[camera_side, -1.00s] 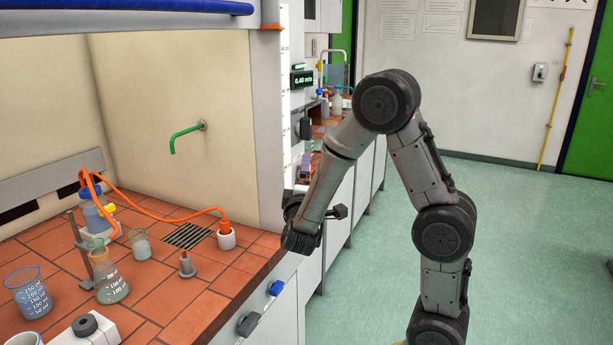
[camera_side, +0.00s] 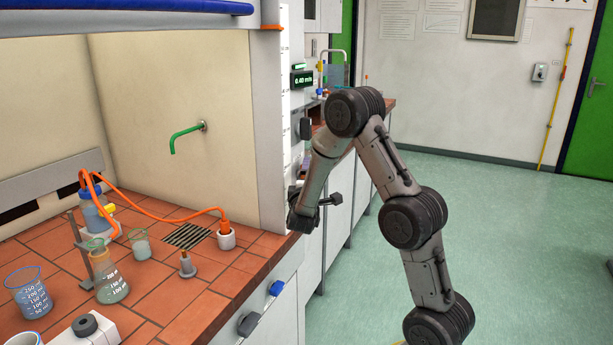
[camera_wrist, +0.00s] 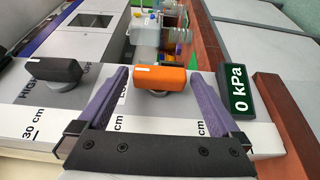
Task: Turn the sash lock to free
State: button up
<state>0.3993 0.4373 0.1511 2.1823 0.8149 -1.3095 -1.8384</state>
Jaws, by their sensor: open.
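In the wrist view an orange bar-shaped knob (camera_wrist: 160,79) on a round base sits on the pale panel, its bar lying across the picture. Lettering beside it, partly hidden, seems to start "LO"; I take this knob to be the sash lock. My gripper (camera_wrist: 158,76) is open, with one purple finger on each side of the knob and a gap at both sides. I cannot tell whether the fingertips reach down around it. In the side view my gripper (camera_side: 303,216) is beside the hood's front post, its fingers not clearly seen; the orange knob is hidden there.
A black knob (camera_wrist: 58,70) beside "HIGH" lettering sits left of the orange one. A "0 kPa" display (camera_wrist: 237,90) stands close to the right finger. In the side view, glassware such as a flask (camera_side: 108,283) stands on the tiled bench (camera_side: 165,315), away from the arm.

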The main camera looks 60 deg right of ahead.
jog(key=shift+x, duration=1.1)
jog(key=c, duration=1.2)
jog(key=shift+o, duration=0.2)
jog(key=m+y, duration=0.1)
jog(key=y, duration=0.2)
jog(key=shift+r+g, duration=0.15)
jog(key=shift+g, duration=0.25)
jog(key=shift+m+g+y, duration=0.4)
jog(key=shift+m+y, duration=0.2)
jog(key=shift+y, duration=2)
